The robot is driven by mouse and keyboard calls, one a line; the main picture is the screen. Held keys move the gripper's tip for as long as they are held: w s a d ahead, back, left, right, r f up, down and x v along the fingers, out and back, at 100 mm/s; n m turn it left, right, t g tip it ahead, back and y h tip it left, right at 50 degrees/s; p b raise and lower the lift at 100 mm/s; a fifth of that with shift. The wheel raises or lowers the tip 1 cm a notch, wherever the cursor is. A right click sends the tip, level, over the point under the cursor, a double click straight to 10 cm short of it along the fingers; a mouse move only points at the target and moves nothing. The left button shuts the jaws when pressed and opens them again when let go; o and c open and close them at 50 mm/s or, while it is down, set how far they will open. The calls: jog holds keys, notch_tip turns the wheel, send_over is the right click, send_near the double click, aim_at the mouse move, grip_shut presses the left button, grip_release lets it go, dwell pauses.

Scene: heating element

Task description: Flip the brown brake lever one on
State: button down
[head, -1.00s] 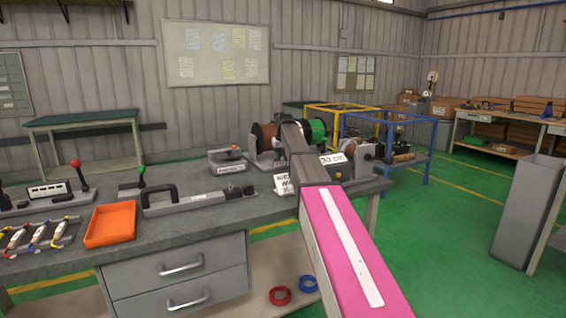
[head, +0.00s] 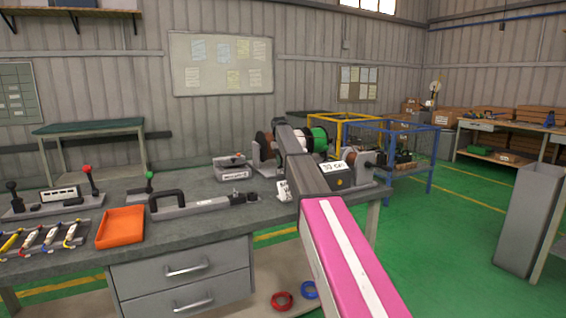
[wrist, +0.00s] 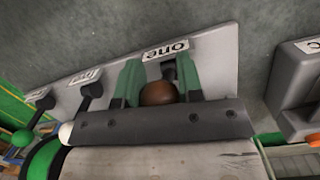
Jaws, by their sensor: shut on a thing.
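In the wrist view, the brown round knob of the brake lever (wrist: 158,93) sits between the green fingers of my gripper (wrist: 160,78), which is shut on it. The lever stands on a grey plate (wrist: 215,65), beside a label reading "one" (wrist: 166,51). Two other levers on the same plate, one with a green knob (wrist: 22,138) and one with a white knob (wrist: 66,132), are to the left. In the head view, my arm hides the gripper and the brown lever.
A grey box with an orange part (wrist: 302,90) is close on the right in the wrist view.

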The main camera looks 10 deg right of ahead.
jog(key=c, duration=0.8)
grip_release()
jog(key=shift+o, duration=0.2)
jog(key=shift+s, duration=0.15)
